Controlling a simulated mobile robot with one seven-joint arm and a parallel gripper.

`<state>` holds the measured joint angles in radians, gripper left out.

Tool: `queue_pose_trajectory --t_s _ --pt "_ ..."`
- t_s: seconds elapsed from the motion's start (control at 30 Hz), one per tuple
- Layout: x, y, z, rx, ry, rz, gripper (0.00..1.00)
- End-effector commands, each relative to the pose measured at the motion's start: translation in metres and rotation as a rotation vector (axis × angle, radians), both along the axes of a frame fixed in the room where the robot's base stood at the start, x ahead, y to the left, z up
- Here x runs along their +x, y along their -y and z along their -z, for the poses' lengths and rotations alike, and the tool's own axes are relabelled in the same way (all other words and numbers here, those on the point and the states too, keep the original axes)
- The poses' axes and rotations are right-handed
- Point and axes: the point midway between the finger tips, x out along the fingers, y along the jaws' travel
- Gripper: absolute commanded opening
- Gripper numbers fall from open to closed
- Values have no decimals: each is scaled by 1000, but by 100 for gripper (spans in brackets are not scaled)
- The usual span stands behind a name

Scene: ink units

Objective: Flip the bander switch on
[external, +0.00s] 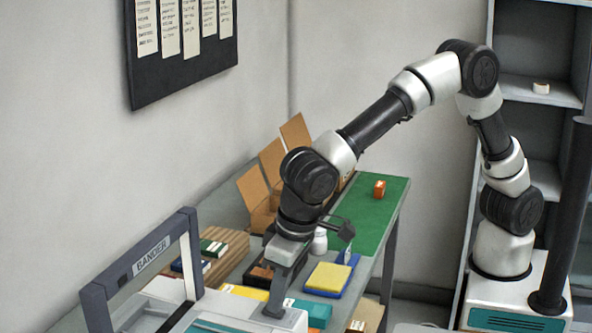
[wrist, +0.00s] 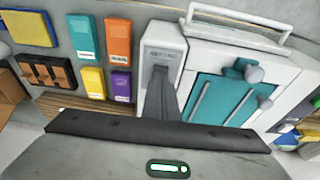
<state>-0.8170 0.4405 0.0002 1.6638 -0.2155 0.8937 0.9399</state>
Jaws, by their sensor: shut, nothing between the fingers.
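The bander is the machine at the lower left of the external view, with a grey frame (external: 140,262) labelled BANDER. In the wrist view its white body (wrist: 200,52) has a teal panel (wrist: 222,98) and grey knobs. A pale box with a small label (wrist: 163,42) adjoins its left side; the label is too blurred to read. My gripper (external: 272,310) is shut and empty, pointing down at this box beside the bander. In the wrist view my gripper (wrist: 159,72) overlaps the box's lower part. I cannot tell whether it touches. No switch can be made out clearly; the fingers may hide it.
Orange (wrist: 118,40), teal (wrist: 84,36), yellow (wrist: 93,82) and purple (wrist: 121,84) boxes lie close left of my gripper in the wrist view. A yellow-and-blue stack (external: 329,278), a white bottle (external: 320,241) and open cartons stand nearby. The green mat (external: 385,215) is mostly clear.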

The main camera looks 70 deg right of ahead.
Motion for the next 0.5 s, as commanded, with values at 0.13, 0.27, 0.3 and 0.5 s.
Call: queue_pose_trajectory --t_s 0.13,0.27,0.3,0.5 --pt "-1 0 -4 1 0 0 0" --pt "-5 -1 -22 3 2 -1 0" --pt "-7 -1 -30 3 2 -2 0" --pt "-20 -1 -69 4 3 -2 0"
